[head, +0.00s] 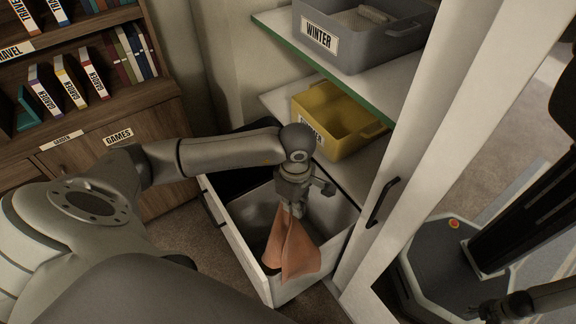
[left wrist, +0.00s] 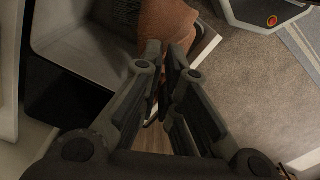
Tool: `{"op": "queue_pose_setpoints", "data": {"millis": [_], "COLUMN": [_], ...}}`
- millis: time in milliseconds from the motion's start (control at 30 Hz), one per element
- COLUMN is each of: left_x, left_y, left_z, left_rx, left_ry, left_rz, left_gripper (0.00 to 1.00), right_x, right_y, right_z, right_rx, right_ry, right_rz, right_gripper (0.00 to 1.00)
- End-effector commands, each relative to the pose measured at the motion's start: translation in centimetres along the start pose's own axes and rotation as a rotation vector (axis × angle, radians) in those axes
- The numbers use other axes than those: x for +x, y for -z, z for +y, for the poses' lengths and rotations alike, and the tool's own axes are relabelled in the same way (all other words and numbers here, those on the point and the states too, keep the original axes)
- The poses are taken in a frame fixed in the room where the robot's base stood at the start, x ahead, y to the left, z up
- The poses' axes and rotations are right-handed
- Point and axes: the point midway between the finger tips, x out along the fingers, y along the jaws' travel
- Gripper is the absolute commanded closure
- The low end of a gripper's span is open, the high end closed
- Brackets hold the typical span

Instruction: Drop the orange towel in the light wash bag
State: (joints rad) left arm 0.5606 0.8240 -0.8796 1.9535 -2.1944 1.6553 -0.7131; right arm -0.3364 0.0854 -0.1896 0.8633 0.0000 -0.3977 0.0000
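The orange towel (head: 296,250) hangs from my left gripper (head: 294,207) in the head view. My left gripper is shut on the towel's top; the towel also shows beyond the fingers in the left wrist view (left wrist: 167,25). The towel hangs in front of the light grey wash bag (head: 335,212), in the pulled-out drawer. Its lower end overlaps the drawer's near end; I cannot tell whether it is inside. The black bag (head: 236,180) sits behind in the same drawer. A dark gripper (head: 492,312) at the lower right is too unclear to read.
Above the drawer, shelves hold a yellow bin (head: 330,115) and a grey bin labelled WINTER (head: 385,45). A white door (head: 425,130) with a black handle (head: 383,202) stands to the right. A wooden bookcase (head: 150,100) stands at the left.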

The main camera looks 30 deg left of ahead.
Motion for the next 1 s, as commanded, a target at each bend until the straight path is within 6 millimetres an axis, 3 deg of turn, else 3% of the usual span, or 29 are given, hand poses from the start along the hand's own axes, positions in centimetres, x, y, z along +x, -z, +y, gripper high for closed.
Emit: {"op": "queue_pose_setpoints", "data": {"millis": [100, 1000], "left_x": [1.8, 10.3], "left_y": [0.7, 5.7], "left_z": [1.1, 7.5], "left_rx": [-0.228, -1.928], "left_ry": [-0.001, -0.009], "left_rz": [-0.002, -0.014], "left_gripper": [1.00, 1.00], "right_x": [1.5, 7.1], "right_y": [0.6, 5.1], "right_z": [0.0, 0.1], "right_rx": [0.001, 0.009], "right_ry": [-0.001, -0.003], "right_rz": [0.005, 0.036], "right_gripper": [0.57, 0.57]}}
